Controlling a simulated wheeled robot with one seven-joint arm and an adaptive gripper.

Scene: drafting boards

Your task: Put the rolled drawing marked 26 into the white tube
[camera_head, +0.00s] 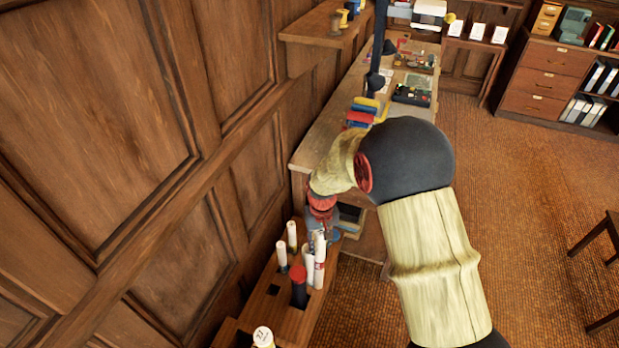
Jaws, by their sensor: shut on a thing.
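My gripper (322,232) points down over the far end of a wooden rack and is small and partly hidden by my own wrist. It is shut on what appears to be a white rolled drawing (319,262) with reddish marks, directly below the fingers. I cannot read a number on it, nor tell whether its lower end is inside the rack. Other slim white cylinders stand close by, one at the back left (292,236) and one in front of it (281,256). I cannot tell which of these white shapes is the white tube.
The wooden rack (272,310) has square holes, some empty. A marked white roll end (263,337) is nearest me. A panelled wall (90,130) runs along the left, a long desk (330,130) lies behind, and open floor (540,200) is right.

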